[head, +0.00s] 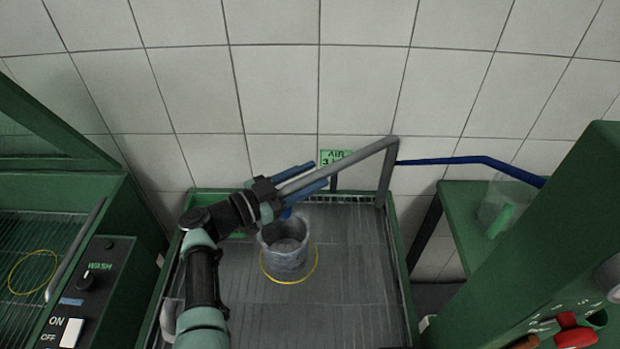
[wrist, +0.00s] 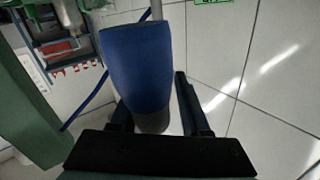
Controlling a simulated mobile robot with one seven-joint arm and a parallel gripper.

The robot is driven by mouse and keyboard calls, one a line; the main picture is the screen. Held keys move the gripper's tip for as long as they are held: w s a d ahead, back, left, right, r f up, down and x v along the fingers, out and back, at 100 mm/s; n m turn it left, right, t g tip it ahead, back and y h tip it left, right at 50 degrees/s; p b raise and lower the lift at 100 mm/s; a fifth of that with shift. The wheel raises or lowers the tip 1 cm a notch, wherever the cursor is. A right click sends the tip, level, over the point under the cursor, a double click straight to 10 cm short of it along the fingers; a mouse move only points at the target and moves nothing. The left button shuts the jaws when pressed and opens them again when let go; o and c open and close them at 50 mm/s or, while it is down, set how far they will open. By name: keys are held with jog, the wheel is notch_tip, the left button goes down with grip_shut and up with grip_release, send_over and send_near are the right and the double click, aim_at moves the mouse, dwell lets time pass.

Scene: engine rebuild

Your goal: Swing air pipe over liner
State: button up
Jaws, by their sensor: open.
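The grey air pipe (head: 345,163) rises from a post at the back right of the wash tray and slopes down to the left. A blue grip (wrist: 137,65) fills the middle of the wrist view. A small blue end (head: 286,213) shows below my gripper in the head view. My gripper (head: 318,174) is open, with one finger on each side of the pipe; I cannot tell whether they touch it. The wrist view shows the gripper's (wrist: 155,108) dark fingers beside the blue grip. The liner (head: 285,258), a grey cylinder, stands upright in the tray below, within a yellow ring (head: 317,262).
The tray (head: 345,300) has free room right and front of the liner. A green washer with a WASH panel (head: 85,280) stands left. A green table (head: 455,215) and a green machine (head: 540,230) stand right. A blue hose (head: 440,160) runs right from the pipe.

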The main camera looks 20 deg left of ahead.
jog(key=shift+o, duration=0.6)
jog(key=shift+a+f, duration=0.1)
jog(key=shift+f, duration=0.05)
jog(key=shift+s, duration=0.2)
jog(key=b+v, duration=0.1)
jog(key=v, duration=1.1)
jog(key=shift+s+a, duration=0.2)
jog(key=shift+a, duration=0.05)
